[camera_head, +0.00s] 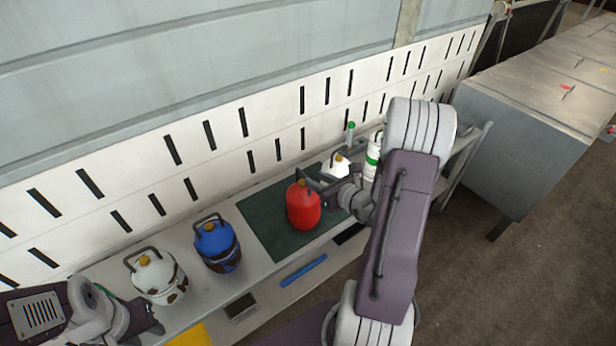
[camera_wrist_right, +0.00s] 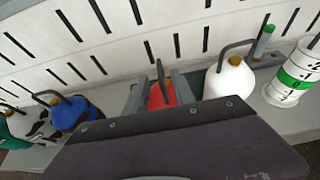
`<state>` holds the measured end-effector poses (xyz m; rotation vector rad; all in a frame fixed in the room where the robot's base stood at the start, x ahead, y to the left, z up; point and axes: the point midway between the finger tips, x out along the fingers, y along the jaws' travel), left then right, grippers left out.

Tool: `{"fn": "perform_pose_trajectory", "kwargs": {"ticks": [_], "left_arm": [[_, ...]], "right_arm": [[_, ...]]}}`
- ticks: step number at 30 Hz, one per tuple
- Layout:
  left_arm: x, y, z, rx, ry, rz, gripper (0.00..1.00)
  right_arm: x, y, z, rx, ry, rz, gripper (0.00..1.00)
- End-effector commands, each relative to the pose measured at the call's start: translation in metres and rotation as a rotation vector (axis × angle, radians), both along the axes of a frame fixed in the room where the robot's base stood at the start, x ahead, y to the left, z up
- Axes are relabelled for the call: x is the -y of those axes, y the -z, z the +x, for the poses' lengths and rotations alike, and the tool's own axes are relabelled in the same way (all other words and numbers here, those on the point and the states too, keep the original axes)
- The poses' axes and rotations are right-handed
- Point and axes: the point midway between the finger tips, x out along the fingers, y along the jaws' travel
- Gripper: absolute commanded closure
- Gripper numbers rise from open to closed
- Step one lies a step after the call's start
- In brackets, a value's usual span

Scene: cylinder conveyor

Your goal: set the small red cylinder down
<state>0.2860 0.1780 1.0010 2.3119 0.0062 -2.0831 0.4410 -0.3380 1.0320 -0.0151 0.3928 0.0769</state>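The small red cylinder (camera_head: 303,208) is upright over the dark green mat (camera_head: 262,222) on the bench. I cannot tell whether its base touches the mat. My right gripper (camera_head: 318,186) reaches it from the right, at its upper part. In the right wrist view the red cylinder (camera_wrist_right: 161,95) sits between the two grey fingers of my right gripper (camera_wrist_right: 158,88), which look closed on it; its lower part is hidden by the gripper body. My left gripper (camera_head: 150,322) is at the lower left, beside the white rusty cylinder, its fingers not clear.
A blue cylinder (camera_head: 217,246) and a white rusty cylinder (camera_head: 158,279) stand left of the mat. A white cylinder (camera_wrist_right: 229,82) and a green-banded white cylinder (camera_wrist_right: 293,78) stand to the right, near a green-topped bottle (camera_wrist_right: 263,42). A slotted white wall panel (camera_head: 215,160) runs behind.

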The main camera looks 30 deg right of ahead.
Motion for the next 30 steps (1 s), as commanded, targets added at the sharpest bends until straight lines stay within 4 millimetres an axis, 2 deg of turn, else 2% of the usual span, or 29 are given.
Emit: {"fn": "perform_pose_trajectory", "kwargs": {"ticks": [1, 3, 12, 16, 21, 23, 25, 26, 28, 29, 30], "left_arm": [[0.000, 0.002, 0.000, 0.000, 0.000, 0.000, 0.64], [0.000, -0.023, 0.000, -0.001, 0.000, 0.000, 0.64], [0.000, -0.077, 0.000, 0.000, 0.000, 0.000, 0.64], [0.000, -0.086, 0.000, 0.000, 0.000, 0.000, 0.64], [0.000, -0.086, 0.000, 0.000, 0.000, 0.000, 0.64], [0.000, -0.086, 0.000, 0.000, 0.000, 0.000, 0.64], [0.000, -0.086, 0.000, 0.000, 0.000, 0.000, 0.64], [0.000, -0.086, 0.000, 0.000, 0.000, 0.000, 0.64], [0.000, -0.086, 0.000, 0.000, 0.000, 0.000, 0.64], [0.000, -0.086, 0.000, 0.000, 0.000, 0.000, 0.64], [0.000, -0.086, 0.000, 0.000, 0.000, 0.000, 0.64]], "right_arm": [[0.002, -0.004, -0.011, 0.001, 0.005, -0.001, 0.69], [0.002, -0.015, -0.014, -0.006, -0.001, 0.005, 0.69], [0.003, -0.020, -0.032, -0.006, -0.003, 0.004, 0.69], [0.003, -0.019, -0.036, -0.003, 0.000, 0.002, 0.69], [0.003, -0.016, -0.038, -0.001, 0.000, -0.001, 0.69], [-0.004, -0.017, -0.036, 0.000, -0.027, -0.003, 0.69], [-0.033, -0.026, -0.031, 0.005, -0.151, -0.014, 0.69], [-0.055, -0.031, -0.030, 0.005, -0.244, -0.023, 0.69], [-0.125, -0.045, -0.042, -0.004, -0.565, -0.077, 0.69], [-0.158, -0.049, -0.057, -0.014, -0.740, -0.120, 0.69], [-0.194, -0.052, -0.084, -0.031, -0.977, -0.199, 0.69]]}}
